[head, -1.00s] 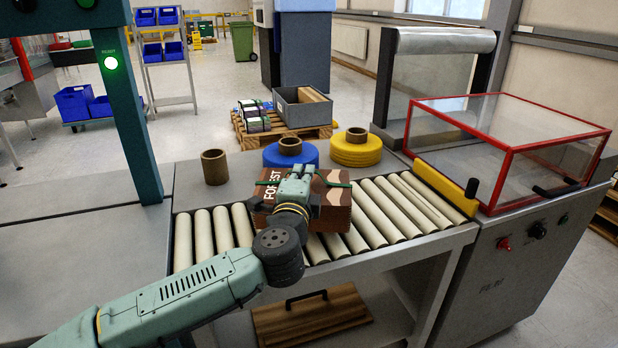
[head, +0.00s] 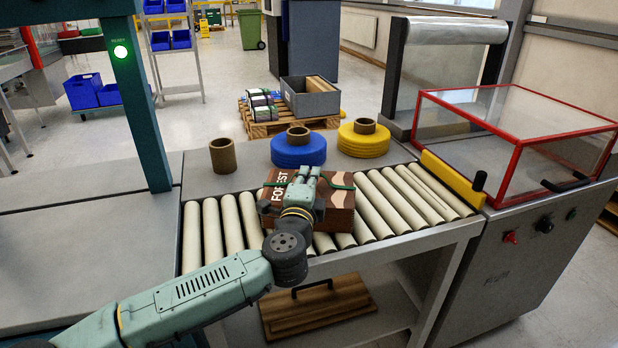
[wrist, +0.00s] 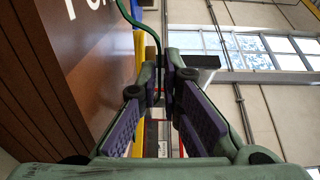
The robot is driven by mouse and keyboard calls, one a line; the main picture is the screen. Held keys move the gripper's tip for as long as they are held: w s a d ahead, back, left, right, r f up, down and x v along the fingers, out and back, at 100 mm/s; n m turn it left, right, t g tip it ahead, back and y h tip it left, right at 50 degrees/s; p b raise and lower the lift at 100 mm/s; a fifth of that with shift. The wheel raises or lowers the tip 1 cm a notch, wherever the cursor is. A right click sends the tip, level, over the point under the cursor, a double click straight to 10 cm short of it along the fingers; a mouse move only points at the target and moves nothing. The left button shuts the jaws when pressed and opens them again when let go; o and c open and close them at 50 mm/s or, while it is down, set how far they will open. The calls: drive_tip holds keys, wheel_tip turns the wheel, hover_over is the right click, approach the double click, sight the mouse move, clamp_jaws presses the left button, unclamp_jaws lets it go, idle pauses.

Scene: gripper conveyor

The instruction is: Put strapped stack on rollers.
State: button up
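The strapped stack (head: 340,197) is a brown box-like stack with "FOREST" lettering and a green strap. It is level or nearly so, over the middle of the cream rollers (head: 383,205) in the head view. Whether its underside touches them is hidden. My gripper (head: 308,174) reaches over the stack's near side and covers part of it. In the wrist view the stack's brown side (wrist: 60,80) fills the left, and the green strap (wrist: 130,18) runs down between the fingertips of my gripper (wrist: 161,80), which looks shut on the strap.
A cardboard tube (head: 223,156), a blue roll (head: 298,152) and a yellow roll (head: 363,142) stand behind the rollers. A yellow stop bar (head: 452,180) and a red-framed clear guard (head: 515,150) bound the right end. Rollers are bare on both sides of the stack.

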drive_tip(key=o, duration=0.4)
drive_tip(key=shift+c, duration=0.2)
drive_tip(key=shift+r, duration=0.2)
drive_tip(key=shift+s+f, duration=0.15)
drive_tip(key=shift+s, duration=0.2)
drive_tip(key=s+a+p, duration=0.1)
drive_tip(key=s+p, duration=0.9)
drive_tip(key=s, duration=0.1)
drive_tip(key=shift+a, duration=0.4)
drive_tip(key=shift+s, duration=0.1)
